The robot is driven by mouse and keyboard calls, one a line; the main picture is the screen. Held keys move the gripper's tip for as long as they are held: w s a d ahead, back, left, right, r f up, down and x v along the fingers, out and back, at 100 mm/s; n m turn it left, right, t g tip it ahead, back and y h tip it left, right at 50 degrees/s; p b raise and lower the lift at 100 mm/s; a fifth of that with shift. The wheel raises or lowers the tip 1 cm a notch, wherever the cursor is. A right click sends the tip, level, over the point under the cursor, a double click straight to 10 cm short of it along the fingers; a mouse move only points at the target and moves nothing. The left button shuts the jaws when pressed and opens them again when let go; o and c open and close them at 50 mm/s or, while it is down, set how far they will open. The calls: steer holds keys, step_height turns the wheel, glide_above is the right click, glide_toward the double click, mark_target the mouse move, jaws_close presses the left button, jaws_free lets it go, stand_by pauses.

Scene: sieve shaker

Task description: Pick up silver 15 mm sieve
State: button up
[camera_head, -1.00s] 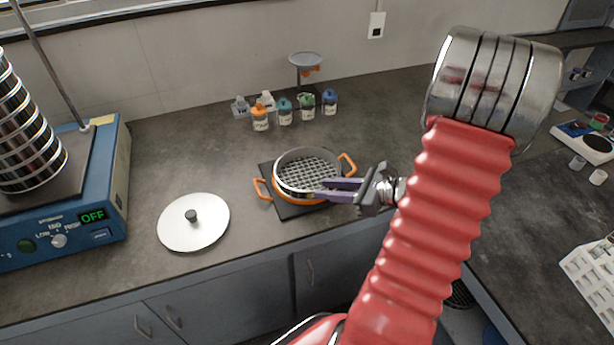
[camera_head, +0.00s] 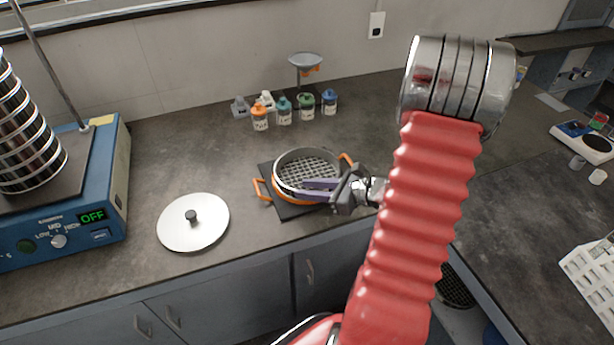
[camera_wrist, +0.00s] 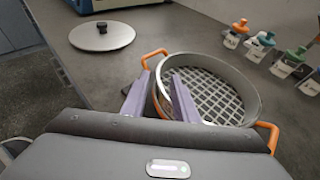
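The silver sieve (camera_head: 306,160) is a round pan with a coarse mesh bottom. It sits in an orange-handled holder (camera_head: 262,188) on a dark square base. In the wrist view the sieve (camera_wrist: 235,82) lies ahead of and to the right of my gripper. My gripper (camera_head: 312,190) is at the sieve's near right side, its purple fingers over the near rim. In the wrist view my gripper (camera_wrist: 160,95) has its fingers apart, one outside the near wall and one inside the pan. Whether either finger touches the wall I cannot tell.
A silver lid (camera_head: 193,222) with a dark knob lies left of the holder. A blue shaker (camera_head: 70,215) with stacked sieves (camera_head: 28,135) reads OFF at the far left. Several small bottles (camera_head: 284,112) and a funnel stand (camera_head: 305,62) are behind. Counter between lid and bottles is clear.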

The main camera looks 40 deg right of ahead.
steer(key=shift+x, duration=1.95)
steer(key=shift+s+a+f, duration=0.1)
steer(key=shift+c, duration=0.2)
jaws_close()
